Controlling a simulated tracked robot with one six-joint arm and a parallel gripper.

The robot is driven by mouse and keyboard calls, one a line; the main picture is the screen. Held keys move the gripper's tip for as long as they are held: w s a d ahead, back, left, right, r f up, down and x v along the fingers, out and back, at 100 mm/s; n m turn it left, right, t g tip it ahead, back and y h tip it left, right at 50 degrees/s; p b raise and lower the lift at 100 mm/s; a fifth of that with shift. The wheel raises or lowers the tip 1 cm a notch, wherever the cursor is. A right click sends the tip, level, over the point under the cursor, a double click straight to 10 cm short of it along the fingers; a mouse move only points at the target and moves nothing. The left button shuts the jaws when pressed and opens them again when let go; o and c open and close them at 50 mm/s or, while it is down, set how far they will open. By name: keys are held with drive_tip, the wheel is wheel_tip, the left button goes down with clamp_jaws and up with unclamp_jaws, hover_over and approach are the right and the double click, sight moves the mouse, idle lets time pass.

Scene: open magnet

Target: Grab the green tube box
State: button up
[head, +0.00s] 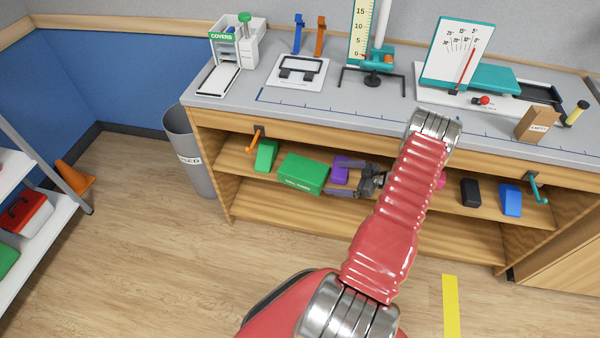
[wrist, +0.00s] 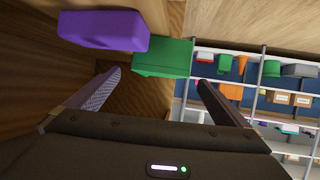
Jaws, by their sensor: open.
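A green box (head: 303,174) with small white lettering, too small to read for sure, lies on the upper shelf under the counter. In the wrist view the green box (wrist: 163,57) shows beyond and between my fingertips, with a gap to them. My gripper (head: 352,179) is at shelf height, to the right of the box, beside a purple block (head: 340,168). In the wrist view my gripper (wrist: 158,82) is open with nothing between its fingers. The purple block (wrist: 103,30) is near the left finger there.
A green wedge-shaped item (head: 265,155) lies left of the box. A black block (head: 470,192) and a blue block (head: 511,200) lie farther right on the shelf (head: 237,163). The counter (head: 300,104) is above the shelf. A grey bin (head: 190,150) stands at its left end.

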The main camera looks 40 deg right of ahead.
sight(325, 176)
drive_tip(key=shift+w, duration=0.1)
drive_tip(key=shift+x, duration=4.2)
drive_tip(key=shift+f, duration=0.15)
drive_tip(key=shift+x, duration=2.55)
drive_tip(key=c, duration=1.1)
